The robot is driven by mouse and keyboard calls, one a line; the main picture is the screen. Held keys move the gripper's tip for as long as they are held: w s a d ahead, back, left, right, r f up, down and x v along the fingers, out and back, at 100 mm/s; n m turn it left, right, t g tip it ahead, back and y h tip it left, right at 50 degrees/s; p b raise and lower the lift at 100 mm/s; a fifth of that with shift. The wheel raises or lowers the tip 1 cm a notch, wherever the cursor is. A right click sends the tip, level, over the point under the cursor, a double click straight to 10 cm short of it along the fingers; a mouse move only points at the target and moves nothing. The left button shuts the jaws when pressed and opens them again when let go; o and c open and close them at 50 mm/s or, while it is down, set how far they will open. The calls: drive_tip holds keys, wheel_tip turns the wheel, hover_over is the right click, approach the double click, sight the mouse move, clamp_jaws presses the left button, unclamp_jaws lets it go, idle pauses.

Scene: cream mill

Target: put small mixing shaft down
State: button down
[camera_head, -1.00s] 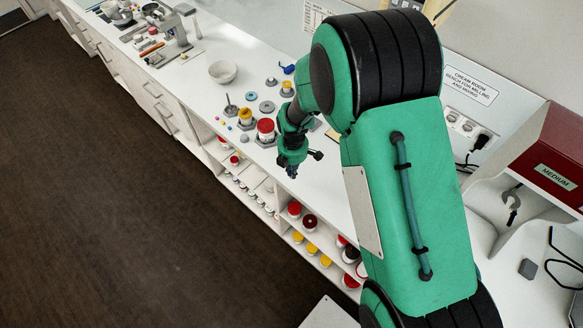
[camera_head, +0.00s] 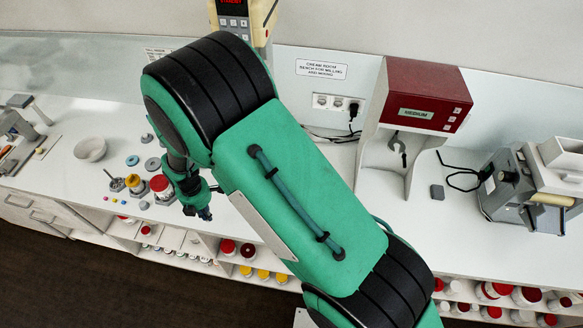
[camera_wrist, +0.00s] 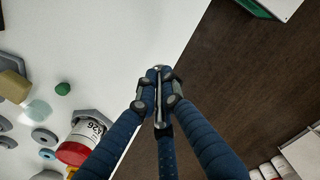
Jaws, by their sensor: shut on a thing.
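The small mixing shaft (camera_wrist: 158,90) is a thin, grey metallic rod in the wrist view. My gripper (camera_wrist: 160,104) has its dark blue fingers shut on it. In the head view my gripper (camera_head: 199,210) hangs at the front edge of the white bench, right of the red-lidded jar. The shaft cannot be made out in the head view. In the wrist view the fingertips appear over the bench's front edge, with white worktop to the left and dark floor to the right. The fingers hide part of the shaft.
The red-lidded jar (camera_head: 160,188), several small weights and discs, and a white bowl (camera_head: 91,149) stand left of my gripper. A red-topped machine marked MEDIUM (camera_head: 424,94) and a grey mill (camera_head: 520,190) stand right. Open shelves with jars lie below the bench.

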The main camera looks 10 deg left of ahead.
drive_tip(key=shift+m, duration=0.3)
drive_tip(key=w+d, duration=0.5)
drive_tip(key=w+d+b, duration=0.1)
drive_tip(key=w+d, duration=0.4)
drive_tip(key=shift+w+d+r, duration=0.1)
drive_tip(key=shift+d, duration=0.25)
drive_tip(key=w+d, duration=0.2)
drive_tip(key=d, duration=0.1)
drive_tip(key=w+d+b, duration=0.1)
drive_tip(key=w+d, duration=0.1)
drive_tip(key=d, duration=0.1)
drive_tip(key=w+d, duration=0.2)
drive_tip(key=d, duration=0.1)
drive_tip(key=shift+d, duration=0.3)
drive_tip(key=shift+m, duration=0.6)
drive_tip(key=w+d, duration=0.2)
drive_tip(key=d, duration=0.5)
drive_tip(key=w+d+b, duration=0.1)
drive_tip(key=w+d, duration=0.1)
drive_tip(key=d, duration=0.5)
drive_tip(key=w+d+b, duration=0.1)
drive_tip(key=w+d, duration=0.1)
drive_tip(key=d, duration=0.5)
drive_tip(key=shift+w+d, duration=0.15)
drive_tip(key=shift+w, duration=0.05)
drive_tip(key=shift+w, duration=0.15)
